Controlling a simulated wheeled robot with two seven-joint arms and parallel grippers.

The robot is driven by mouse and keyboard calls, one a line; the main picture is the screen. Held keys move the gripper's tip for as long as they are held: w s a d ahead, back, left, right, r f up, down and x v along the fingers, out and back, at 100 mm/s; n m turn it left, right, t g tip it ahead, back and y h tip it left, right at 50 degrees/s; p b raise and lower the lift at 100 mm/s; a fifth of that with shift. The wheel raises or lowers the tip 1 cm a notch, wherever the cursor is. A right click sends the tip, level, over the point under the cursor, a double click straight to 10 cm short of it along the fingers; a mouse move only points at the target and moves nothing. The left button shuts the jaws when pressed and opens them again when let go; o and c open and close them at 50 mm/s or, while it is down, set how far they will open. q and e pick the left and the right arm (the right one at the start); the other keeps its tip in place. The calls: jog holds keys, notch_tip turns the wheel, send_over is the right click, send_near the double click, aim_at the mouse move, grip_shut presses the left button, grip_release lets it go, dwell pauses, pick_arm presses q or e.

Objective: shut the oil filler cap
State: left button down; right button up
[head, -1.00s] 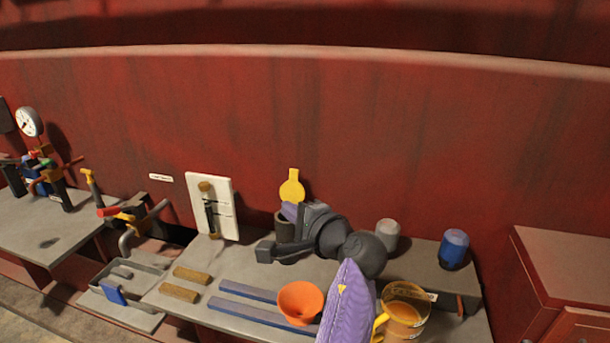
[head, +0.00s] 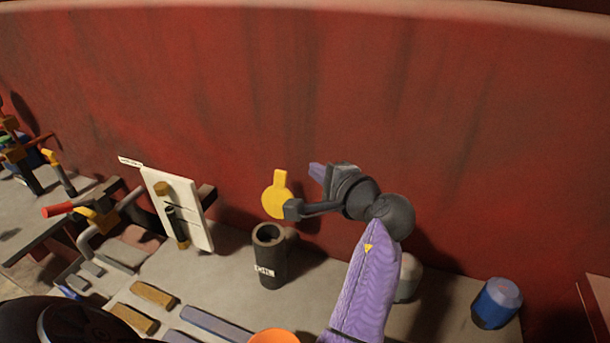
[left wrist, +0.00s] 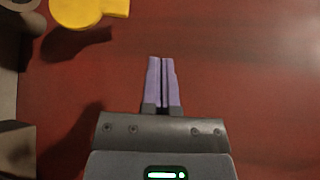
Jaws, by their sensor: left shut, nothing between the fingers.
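The oil filler cap (head: 275,201) is a yellow disc with a tab, standing raised and open behind the filler neck. The filler neck (head: 271,262) is a dark upright cylinder with a pale label, and its round mouth is uncovered. My left gripper (head: 316,171) is shut and empty, its purple fingertips to the right of the cap and slightly higher, apart from it. In the left wrist view the shut fingers (left wrist: 161,62) point at the red wall, with the yellow cap (left wrist: 90,10) at the top left. My right gripper is not in view.
A white panel (head: 190,205) stands left of the neck. A grey cup (head: 408,280) and a blue container (head: 497,303) are to the right. An orange funnel (head: 274,337) and brown blocks (head: 153,294) lie in front. The red wall (head: 400,110) rises behind the bench.

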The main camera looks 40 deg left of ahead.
pick_arm(q)
jog(key=b, duration=0.6)
send_near(279, 195)
notch_tip(279, 195, up, 2)
jog(key=w+d, duration=0.2)
jog(key=w, duration=0.1)
jog(key=b+x, duration=0.1)
jog(key=x, duration=0.9)
jog(key=shift+r+b, duration=0.2)
jog(key=shift+b, duration=0.1)
jog(key=shift+a, duration=0.15)
